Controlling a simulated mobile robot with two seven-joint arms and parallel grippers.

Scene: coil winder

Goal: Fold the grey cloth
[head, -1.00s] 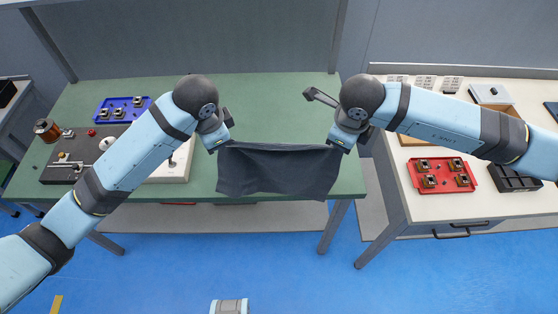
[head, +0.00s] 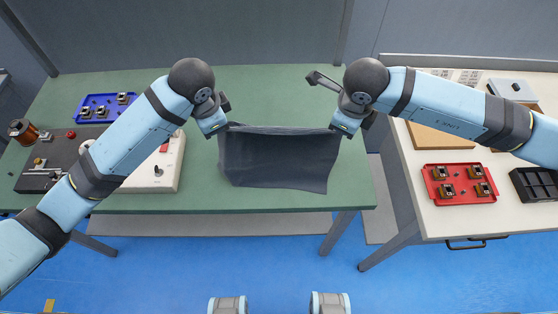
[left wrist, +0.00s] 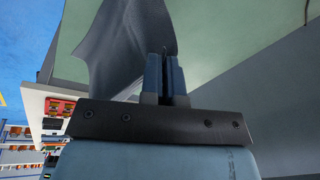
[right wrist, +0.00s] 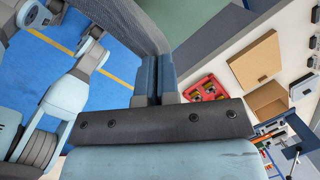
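The grey cloth (head: 278,160) is stretched between my two grippers over the front part of the green table (head: 270,95), its far edge held up and the rest hanging toward the near edge. My left gripper (head: 225,128) is shut on its far left corner; the cloth also shows in the left wrist view (left wrist: 115,45) between closed fingers (left wrist: 165,70). My right gripper (head: 338,132) is shut on its far right corner; the right wrist view shows the cloth (right wrist: 125,22) at the closed fingers (right wrist: 155,75). I cannot tell whether the cloth's lower edge touches the table.
On the table's left stand a winding machine (head: 50,160), a white control box (head: 155,172) and a blue tray (head: 103,107). A white side table (head: 440,222) at right holds a red tray (head: 459,183) and a black bin (head: 535,184). The table behind the cloth is clear.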

